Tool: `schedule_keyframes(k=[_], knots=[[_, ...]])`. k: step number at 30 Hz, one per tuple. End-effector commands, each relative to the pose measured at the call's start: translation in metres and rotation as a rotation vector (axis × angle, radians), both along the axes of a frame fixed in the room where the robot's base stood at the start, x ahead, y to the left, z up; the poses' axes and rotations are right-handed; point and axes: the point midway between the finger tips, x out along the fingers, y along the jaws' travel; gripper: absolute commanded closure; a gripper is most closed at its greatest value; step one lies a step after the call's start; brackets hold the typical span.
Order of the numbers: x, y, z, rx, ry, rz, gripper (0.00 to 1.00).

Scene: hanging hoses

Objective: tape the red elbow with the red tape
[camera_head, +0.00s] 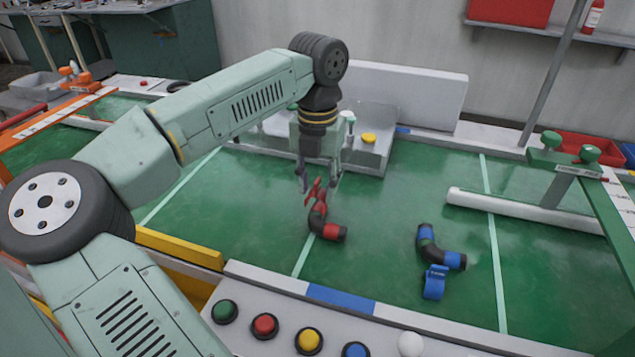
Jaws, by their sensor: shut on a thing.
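The red elbow (330,232) is a bent black pipe with red bands, near the middle of the green table. My gripper (318,186) points down just above the elbow's upper end. It is shut on a small red piece (313,188), which looks like the red tape. The red tape shows between the fingers, close against the top of the elbow. I cannot tell whether the two touch or only overlap in the view.
A blue-banded elbow (437,250) lies to the right with blue tape (434,282) in front of it. A clear-walled tray (368,155) with a yellow button stands behind my gripper. A button panel (290,308) runs along the front. A white pipe (520,210) lies at the right.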

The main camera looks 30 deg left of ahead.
Motion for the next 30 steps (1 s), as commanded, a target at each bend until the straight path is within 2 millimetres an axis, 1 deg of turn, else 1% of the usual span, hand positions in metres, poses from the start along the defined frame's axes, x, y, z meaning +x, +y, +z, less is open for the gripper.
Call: schedule_keyframes(k=[13, 30], knots=[[0.0, 0.0, -0.001, 0.0, 0.0, 0.0, 0.91], [0.0, 0.0, -0.018, 0.0, 0.0, 0.0, 0.91]])
